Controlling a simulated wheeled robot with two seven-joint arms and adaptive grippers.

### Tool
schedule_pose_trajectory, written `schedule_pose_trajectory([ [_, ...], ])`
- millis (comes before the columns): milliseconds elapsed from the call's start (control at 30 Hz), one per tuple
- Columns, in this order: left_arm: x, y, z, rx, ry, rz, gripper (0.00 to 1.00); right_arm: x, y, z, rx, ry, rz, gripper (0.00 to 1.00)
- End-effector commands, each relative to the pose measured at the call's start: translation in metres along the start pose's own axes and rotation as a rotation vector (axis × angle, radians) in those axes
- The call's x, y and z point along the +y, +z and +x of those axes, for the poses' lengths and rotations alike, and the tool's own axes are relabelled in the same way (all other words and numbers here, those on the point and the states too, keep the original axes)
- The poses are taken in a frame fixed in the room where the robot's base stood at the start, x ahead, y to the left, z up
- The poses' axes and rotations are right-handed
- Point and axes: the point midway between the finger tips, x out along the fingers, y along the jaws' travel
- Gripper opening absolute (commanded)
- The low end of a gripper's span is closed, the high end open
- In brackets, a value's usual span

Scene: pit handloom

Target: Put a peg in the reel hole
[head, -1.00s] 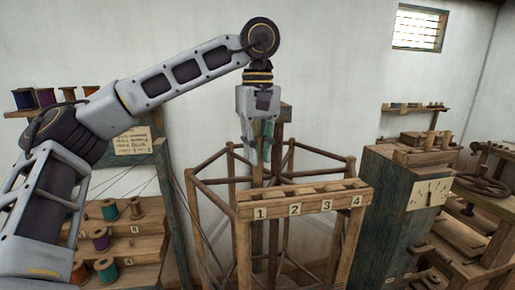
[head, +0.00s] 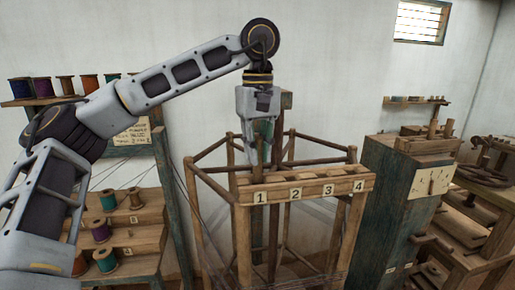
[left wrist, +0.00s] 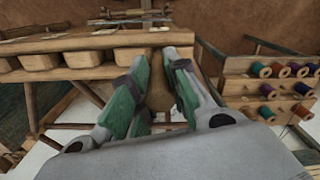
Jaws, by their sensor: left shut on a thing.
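My left gripper (head: 258,160) points down just above and behind the left end of the wooden rail (head: 300,187) with slots numbered 1 to 4, on the wooden reel frame (head: 212,172). Its green-padded fingers show large in the left wrist view (left wrist: 159,78). They are shut on a tan-brown thing (left wrist: 158,95), which looks like a wooden peg. Most of it is hidden by the fingers, and I cannot make out its lower end. The rail's slots (left wrist: 86,58) lie to the left of the fingers in the wrist view. I cannot tell which hole is the reel hole. My right gripper is not in view.
A stepped rack (head: 133,240) with coloured thread spools stands at the left, below a shelf of spools (head: 62,98). A tall dark cabinet (head: 385,200) with a pale dial panel (head: 432,181) stands right of the reel. Thin cords run near the frame's left side.

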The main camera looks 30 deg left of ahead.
Motion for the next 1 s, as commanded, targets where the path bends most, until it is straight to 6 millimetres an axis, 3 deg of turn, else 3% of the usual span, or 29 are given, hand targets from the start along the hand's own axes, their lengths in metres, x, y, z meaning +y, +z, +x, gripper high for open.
schedule_pose_trajectory([
  [600,0.0,0.0,0.026,0.001,0.0,0.0,0.0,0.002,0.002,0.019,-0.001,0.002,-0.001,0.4],
  [1000,0.0,0.0,0.029,0.001,0.0,0.0,0.0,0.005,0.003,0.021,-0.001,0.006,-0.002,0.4],
])
